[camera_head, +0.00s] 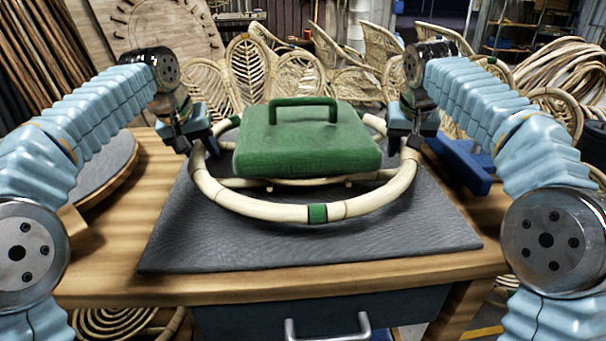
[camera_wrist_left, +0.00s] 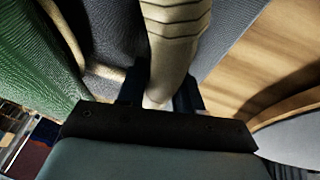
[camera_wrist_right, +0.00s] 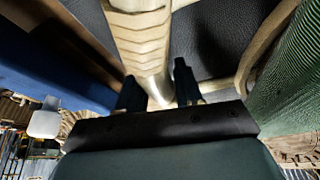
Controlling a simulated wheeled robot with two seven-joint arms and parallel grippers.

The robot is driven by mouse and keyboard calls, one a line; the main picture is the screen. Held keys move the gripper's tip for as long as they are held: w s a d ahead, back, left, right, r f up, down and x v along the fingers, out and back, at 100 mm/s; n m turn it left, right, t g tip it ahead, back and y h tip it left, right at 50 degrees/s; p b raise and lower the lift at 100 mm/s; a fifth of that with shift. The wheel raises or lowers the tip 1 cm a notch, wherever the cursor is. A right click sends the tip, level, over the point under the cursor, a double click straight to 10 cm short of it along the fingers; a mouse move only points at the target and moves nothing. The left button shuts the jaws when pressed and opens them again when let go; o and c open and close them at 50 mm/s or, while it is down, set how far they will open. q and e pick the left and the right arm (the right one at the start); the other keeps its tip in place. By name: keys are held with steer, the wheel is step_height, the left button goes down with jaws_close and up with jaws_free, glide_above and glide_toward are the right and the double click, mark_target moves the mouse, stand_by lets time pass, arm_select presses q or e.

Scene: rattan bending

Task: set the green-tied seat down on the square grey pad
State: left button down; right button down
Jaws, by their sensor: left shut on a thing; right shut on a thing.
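The green-tied seat (camera_head: 265,211) is a pale rattan ring with green bindings, the front one clear in the head view. It is over the square grey pad (camera_head: 310,245) and looks roughly level; I cannot tell if it touches the pad. My left gripper (camera_head: 198,146) is shut on the ring's left side, and the rattan (camera_wrist_left: 178,40) runs between its fingers in the left wrist view. My right gripper (camera_head: 409,141) is shut on the right side, with the rattan (camera_wrist_right: 143,45) between its fingers. A green block with a handle (camera_head: 305,150) hides the ring's middle and back.
A round grey-topped disc (camera_head: 105,165) lies left of the pad and a blue object (camera_head: 462,166) lies right of it. The wooden table's front edge (camera_head: 290,287) is close, above a drawer with a metal handle (camera_head: 328,334). Rattan chair backs (camera_head: 300,75) stand behind.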

arm_select(q)
steer(key=shift+f+b, duration=0.3)
steer(key=shift+f, duration=0.15)
arm_select(e)
steer(key=shift+f, duration=0.45)
arm_select(q)
steer(key=c, duration=0.7)
jaws_free()
steer(key=shift+r, duration=0.15)
steer(key=shift+c, duration=0.2)
arm_select(e)
steer(key=c, duration=0.7)
jaws_free()
steer(key=shift+r, duration=0.15)
steer(key=shift+c, duration=0.2)
arm_select(q)
steer(key=shift+r, duration=0.1)
arm_select(e)
steer(key=shift+r, duration=0.2)
steer(key=v, duration=1.1)
steer(key=shift+s+r, duration=0.25)
arm_select(q)
steer(key=v, duration=1.1)
steer(key=shift+s+r, duration=0.2)
steer(key=shift+r, duration=0.1)
steer(key=shift+a, duration=0.1)
